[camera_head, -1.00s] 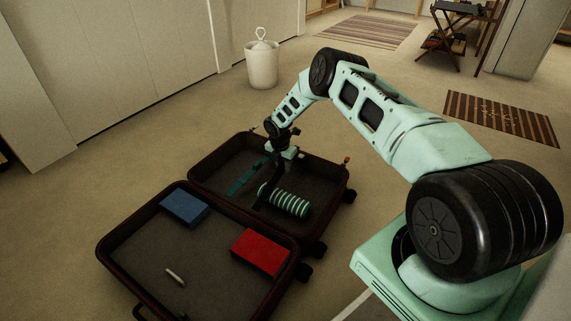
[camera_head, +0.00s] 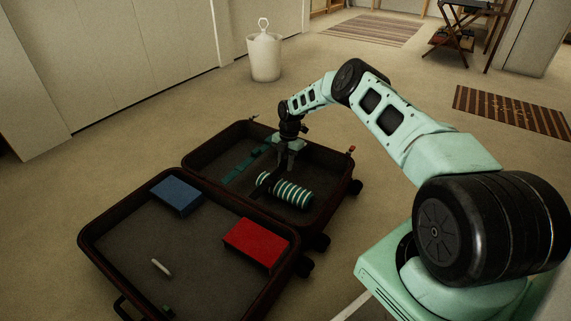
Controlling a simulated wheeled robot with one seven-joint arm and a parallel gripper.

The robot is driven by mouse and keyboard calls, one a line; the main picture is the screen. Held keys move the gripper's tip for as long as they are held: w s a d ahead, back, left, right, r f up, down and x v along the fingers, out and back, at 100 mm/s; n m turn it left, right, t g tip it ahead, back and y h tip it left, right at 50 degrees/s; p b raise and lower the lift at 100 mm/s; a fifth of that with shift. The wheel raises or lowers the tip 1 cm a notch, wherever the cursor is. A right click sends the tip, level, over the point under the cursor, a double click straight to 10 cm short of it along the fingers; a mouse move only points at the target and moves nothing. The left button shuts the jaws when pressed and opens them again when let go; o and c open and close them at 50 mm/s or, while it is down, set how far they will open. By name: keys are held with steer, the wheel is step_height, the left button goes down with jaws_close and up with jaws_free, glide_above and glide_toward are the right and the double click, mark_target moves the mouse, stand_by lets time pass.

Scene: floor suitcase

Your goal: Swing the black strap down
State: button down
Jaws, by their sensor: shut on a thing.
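An open dark suitcase (camera_head: 100,216) lies on the floor, its two halves side by side. My gripper (camera_head: 287,168) reaches down into the far half, just above a green-and-white striped roll (camera_head: 292,194). It is shut on the black strap (camera_head: 272,181), a dark band beside the roll's left end. The strap is small and dark against the lining, so its full course is hard to make out. A teal strap (camera_head: 240,170) lies along the left of the far half, apart from the gripper.
The near half holds a blue box (camera_head: 176,196), a red box (camera_head: 256,243) and a small white stick (camera_head: 161,267). A white bin (camera_head: 265,58) stands beyond the suitcase. Carpet around the suitcase is clear.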

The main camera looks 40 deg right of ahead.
steer(key=shift+a+f, duration=0.15)
steer(key=shift+f, duration=0.05)
steer(key=c, duration=1.2)
jaws_free()
steer(key=shift+c, duration=0.2)
steer(key=w+d+r+p, duration=0.1)
steer(key=d+r+p, duration=0.2)
steer(key=r+p, duration=0.5)
step_height(320, 180, up, 9)
steer(key=shift+r, duration=0.1)
steer(key=shift+w, duration=0.15)
